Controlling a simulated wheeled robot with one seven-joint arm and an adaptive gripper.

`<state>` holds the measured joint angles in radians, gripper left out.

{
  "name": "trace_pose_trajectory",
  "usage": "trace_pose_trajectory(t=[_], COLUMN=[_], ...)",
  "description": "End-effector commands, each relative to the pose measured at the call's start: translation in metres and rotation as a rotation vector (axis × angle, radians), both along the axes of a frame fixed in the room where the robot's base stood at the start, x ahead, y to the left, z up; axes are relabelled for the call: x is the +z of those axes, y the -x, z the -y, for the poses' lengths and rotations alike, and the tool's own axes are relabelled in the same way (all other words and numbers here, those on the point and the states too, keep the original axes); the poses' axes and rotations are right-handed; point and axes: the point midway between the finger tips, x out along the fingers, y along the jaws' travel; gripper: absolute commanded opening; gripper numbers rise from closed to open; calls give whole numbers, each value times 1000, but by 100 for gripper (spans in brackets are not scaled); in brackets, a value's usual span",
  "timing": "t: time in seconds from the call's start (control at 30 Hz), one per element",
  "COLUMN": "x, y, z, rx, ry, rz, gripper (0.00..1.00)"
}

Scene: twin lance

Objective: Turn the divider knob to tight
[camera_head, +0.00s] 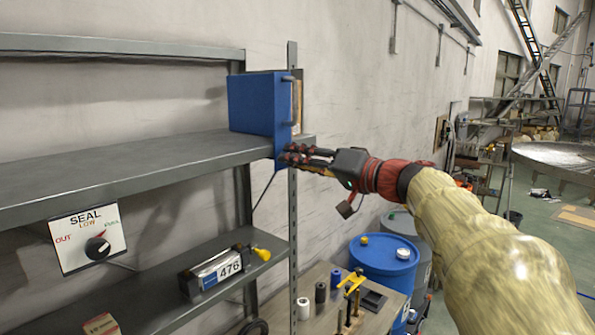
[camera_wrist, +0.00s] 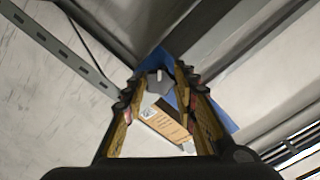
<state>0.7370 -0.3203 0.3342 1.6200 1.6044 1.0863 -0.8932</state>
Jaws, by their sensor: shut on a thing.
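A blue box (camera_head: 258,104) stands at the right end of the upper shelf, its front plate seen nearly edge-on. My gripper (camera_head: 287,154) is at the lower part of that plate, reaching in from the right. In the wrist view, a grey knob (camera_wrist: 158,83) with a pale mark sits between the fingertips of my gripper (camera_wrist: 158,78), in front of the blue plate (camera_wrist: 152,62). The gripper is shut on this knob. The fingers hide part of it, and I cannot read any label or setting. In the head view the knob is hidden by the fingers.
A white SEAL dial panel (camera_head: 87,238) with a black knob is at the left. A cylinder marked 476 (camera_head: 217,270) lies on the lower shelf (camera_head: 150,295). A blue drum (camera_head: 383,262) stands below my arm. A cardboard-coloured box (camera_wrist: 165,124) shows between my fingers.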

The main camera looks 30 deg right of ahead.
Motion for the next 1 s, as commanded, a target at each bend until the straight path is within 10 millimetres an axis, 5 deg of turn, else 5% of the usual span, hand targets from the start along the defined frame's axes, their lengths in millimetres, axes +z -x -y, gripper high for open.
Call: trace_pose_trajectory(t=[1.0], x=[-1], y=[0], z=[1], rx=[-1], ry=[-908], rz=[-331], gripper=[3])
